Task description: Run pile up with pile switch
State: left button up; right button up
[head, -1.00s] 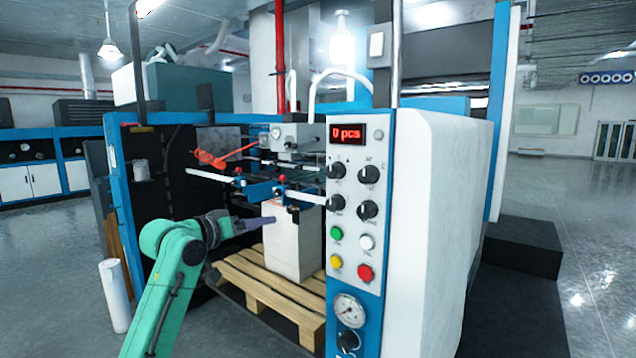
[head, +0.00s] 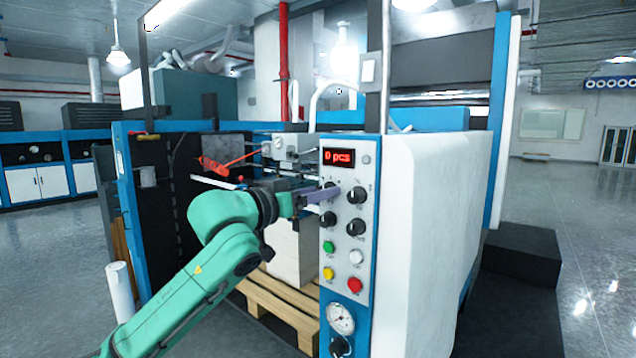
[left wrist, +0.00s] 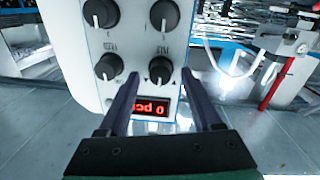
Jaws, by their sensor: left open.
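The control panel (head: 345,255) carries several black knobs under a red display (head: 338,157) reading "0 pcs". Knob labels are too small to read, so I cannot tell which is the pile switch. My left gripper (head: 336,195) is open in front of the upper left knob (head: 329,186), partly covering it. In the left wrist view, which shows the panel upside down, the open left gripper (left wrist: 160,75) has that knob (left wrist: 160,69) between its fingertips; contact cannot be told. The white pile (head: 287,255) stands on a wooden pallet (head: 275,302), partly hidden by my arm. My right gripper is not in view.
Green, white, yellow and red buttons (head: 355,285) sit below the knobs, above a round gauge (head: 340,318). The machine's white side cover (head: 420,230) is right of the panel. A white roll (head: 120,292) stands at the left. Open floor lies on the right.

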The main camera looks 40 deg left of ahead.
pick_arm(q)
jog(key=shift+w+a+f, duration=0.15)
jog(key=shift+w, duration=0.05)
jog(key=shift+s, duration=0.1)
jog(key=c, duration=0.4)
grip_shut()
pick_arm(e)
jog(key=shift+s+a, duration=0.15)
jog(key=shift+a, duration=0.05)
